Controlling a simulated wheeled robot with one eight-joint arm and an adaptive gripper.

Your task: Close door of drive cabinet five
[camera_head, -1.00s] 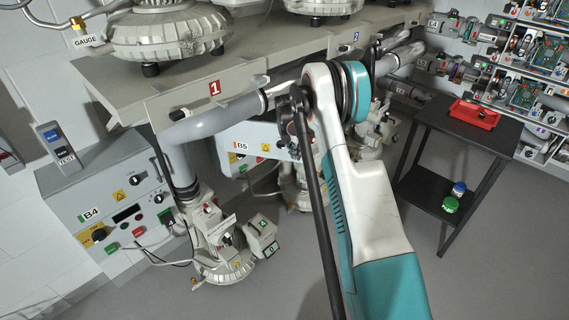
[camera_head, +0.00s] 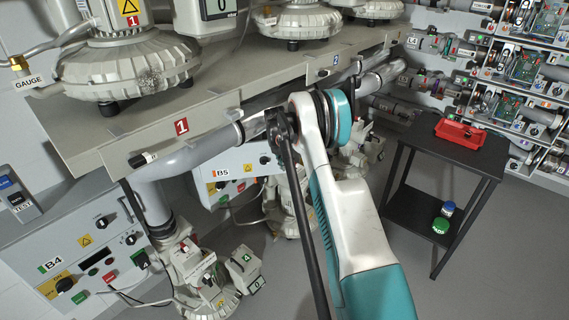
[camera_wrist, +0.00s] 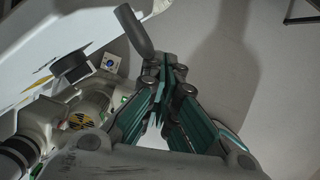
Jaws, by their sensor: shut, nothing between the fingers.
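Drive cabinet five, the light grey box marked B5 (camera_head: 240,168), is under the bench in the head view, partly behind a grey pipe and my arm. How far its door stands open cannot be told there. In the wrist view a pale panel (camera_wrist: 60,45) with a dark round knob (camera_wrist: 72,67) fills the upper left; I cannot tell for sure that it is the cabinet's door. My gripper (camera_wrist: 168,62) is shut and empty, just below and right of a grey rod-like handle (camera_wrist: 134,30). Contact with it cannot be told. My arm hides the gripper in the head view.
Cabinet B4 (camera_head: 75,262) stands at the lower left. Pump bodies and grey pipes (camera_head: 195,158) crowd the space under the bench (camera_head: 110,150). A black side table (camera_head: 450,160) with a red tray (camera_head: 460,133) stands right. Floor between is clear.

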